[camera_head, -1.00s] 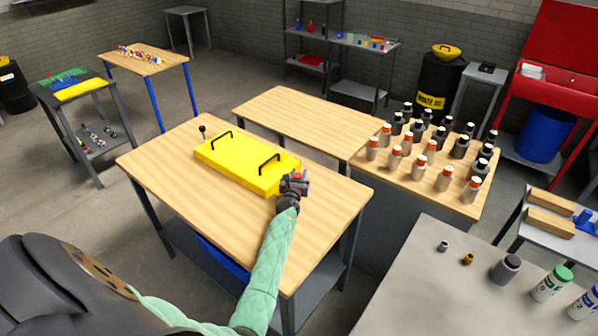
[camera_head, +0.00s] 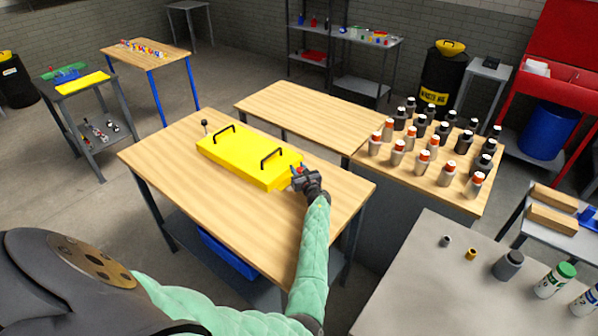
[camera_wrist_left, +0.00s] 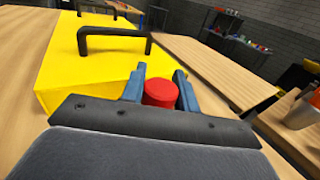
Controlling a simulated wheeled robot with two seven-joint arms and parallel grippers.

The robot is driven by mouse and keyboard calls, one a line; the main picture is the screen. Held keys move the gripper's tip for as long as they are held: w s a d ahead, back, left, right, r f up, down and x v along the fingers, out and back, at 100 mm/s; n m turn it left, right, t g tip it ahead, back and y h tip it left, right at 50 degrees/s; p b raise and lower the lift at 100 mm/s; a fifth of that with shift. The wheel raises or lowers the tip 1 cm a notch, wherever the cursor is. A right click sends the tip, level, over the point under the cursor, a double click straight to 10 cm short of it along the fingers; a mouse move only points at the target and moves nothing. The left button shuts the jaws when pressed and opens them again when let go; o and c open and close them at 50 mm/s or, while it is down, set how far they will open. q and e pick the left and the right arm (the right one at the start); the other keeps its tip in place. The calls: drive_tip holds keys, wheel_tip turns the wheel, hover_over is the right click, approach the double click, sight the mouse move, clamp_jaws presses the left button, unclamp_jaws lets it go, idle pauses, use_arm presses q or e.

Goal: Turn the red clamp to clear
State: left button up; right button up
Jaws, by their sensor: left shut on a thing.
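The red clamp (camera_wrist_left: 160,92) shows in the left wrist view as a short red round knob between the blue fingers of my left gripper (camera_wrist_left: 160,88). It sits beside the near right end of a yellow box (camera_head: 235,160) with two black handles on a wooden table. In the head view my left gripper (camera_head: 300,174) is at that same end of the box, shut on the clamp, of which only a speck of red shows. The lower part of the clamp is hidden by the gripper. My right gripper is not in view.
The wooden table (camera_head: 225,210) is bare in front of the box. A black-knobbed lever (camera_head: 204,126) stands at the box's far left. A second wooden table (camera_head: 310,115) is clear behind. Several capped bottles (camera_head: 422,160) stand on a table to the right.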

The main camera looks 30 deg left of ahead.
use_arm(q)
drive_tip(key=shift+r+n+g+y, duration=0.15)
drive_tip(key=shift+n+g+y, duration=0.15)
drive_tip(key=shift+n+g, duration=0.15)
drive_tip(key=o, duration=1)
drive_tip(key=shift+c, duration=0.2)
drive_tip(key=shift+s, duration=0.1)
